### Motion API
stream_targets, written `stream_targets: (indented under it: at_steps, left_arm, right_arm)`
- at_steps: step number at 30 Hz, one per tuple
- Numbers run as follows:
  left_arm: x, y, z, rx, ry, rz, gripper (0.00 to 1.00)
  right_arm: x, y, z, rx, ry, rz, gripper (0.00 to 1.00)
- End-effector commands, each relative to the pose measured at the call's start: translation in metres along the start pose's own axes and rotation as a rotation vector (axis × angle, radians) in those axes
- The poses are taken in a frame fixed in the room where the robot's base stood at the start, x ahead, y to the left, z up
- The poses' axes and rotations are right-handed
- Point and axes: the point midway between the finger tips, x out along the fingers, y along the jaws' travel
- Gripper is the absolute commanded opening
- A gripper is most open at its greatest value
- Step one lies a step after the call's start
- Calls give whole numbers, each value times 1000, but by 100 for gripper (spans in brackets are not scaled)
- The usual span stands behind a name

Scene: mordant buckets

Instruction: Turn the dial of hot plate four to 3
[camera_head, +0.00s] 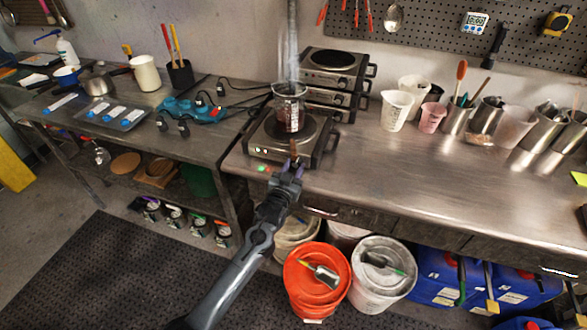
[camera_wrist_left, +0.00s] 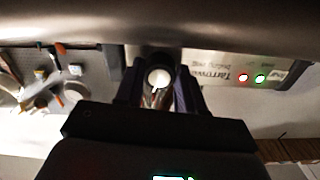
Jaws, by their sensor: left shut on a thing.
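A hot plate (camera_head: 262,138) sits alone near the bench's front left corner, with a glass beaker (camera_head: 290,110) on its round top. I cannot read its number. My left gripper (camera_head: 291,170) is at its front face, shut on the dial. In the left wrist view the dial's pale round face (camera_wrist_left: 158,77) shows between the two dark fingers. Its pointer and scale are not readable. A green and a red light are lit on the front panel (camera_wrist_left: 228,72), where printed text shows upside down. My right gripper is out of view.
More hot plates (camera_head: 333,62) are stacked behind the beaker. Beakers and cups (camera_head: 396,108) line the back of the metal bench, whose front right surface is clear. Orange (camera_head: 316,280) and white buckets (camera_head: 383,275) stand below. Cables and a blue device (camera_head: 195,108) lie at left.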

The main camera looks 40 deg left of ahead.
Motion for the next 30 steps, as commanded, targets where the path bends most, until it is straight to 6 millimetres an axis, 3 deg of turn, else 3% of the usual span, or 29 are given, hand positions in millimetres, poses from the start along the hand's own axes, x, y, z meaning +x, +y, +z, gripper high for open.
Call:
stream_targets:
  at_steps: [3,4,6,19,30]
  left_arm:
    - [0,0,1,1,-1,0,8]
    - [0,0,1,1,-1,0,41]
    - [0,0,1,1,-1,0,49]
    - [-9,0,0,1,-1,1,49]
    - [-68,0,0,2,-2,1,49]
  right_arm:
    - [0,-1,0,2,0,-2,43]
    - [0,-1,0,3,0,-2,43]
    - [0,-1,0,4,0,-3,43]
    - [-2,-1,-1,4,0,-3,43]
    - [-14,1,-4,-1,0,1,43]
